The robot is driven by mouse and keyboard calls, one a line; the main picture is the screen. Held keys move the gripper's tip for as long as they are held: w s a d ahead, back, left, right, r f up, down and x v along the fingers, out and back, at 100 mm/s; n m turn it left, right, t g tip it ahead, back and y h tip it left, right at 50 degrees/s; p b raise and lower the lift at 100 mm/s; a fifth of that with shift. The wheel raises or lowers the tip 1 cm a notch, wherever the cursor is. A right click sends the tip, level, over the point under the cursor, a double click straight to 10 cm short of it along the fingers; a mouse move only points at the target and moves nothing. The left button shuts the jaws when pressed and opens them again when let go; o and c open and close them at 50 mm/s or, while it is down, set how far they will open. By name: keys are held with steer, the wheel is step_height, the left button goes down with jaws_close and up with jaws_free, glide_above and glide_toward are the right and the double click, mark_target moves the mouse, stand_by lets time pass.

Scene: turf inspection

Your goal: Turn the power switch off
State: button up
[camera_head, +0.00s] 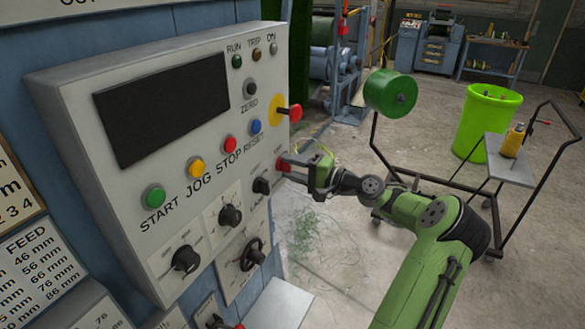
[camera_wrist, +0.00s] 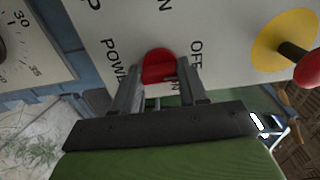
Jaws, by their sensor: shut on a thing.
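The power switch is a red knob (camera_head: 283,164) on the right side of the grey control panel, below the yellow-backed red button. In the wrist view the red knob (camera_wrist: 158,62) sits beside the "OFF" lettering, with "POWER" to its left and part of another label just below it. My gripper (camera_head: 291,163) reaches the panel from the right. In the wrist view the fingers of my gripper (camera_wrist: 160,72) stand on both sides of the knob, shut on it. The knob's exact pointing direction is hard to tell.
The control panel (camera_head: 58,78) carries a dark screen (camera_head: 162,105), coloured buttons and black dials. A red mushroom button (camera_head: 294,112) sticks out just above my gripper. A black-framed cart (camera_head: 510,170) and a lime bin (camera_head: 485,125) stand to the right.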

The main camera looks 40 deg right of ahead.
steer(key=shift+f, duration=0.1)
steer(key=o, duration=1.1)
steer(key=shift+c, duration=0.2)
steer(key=v, duration=1.5)
steer(key=shift+s, duration=0.4)
steer(key=shift+d, duration=0.1)
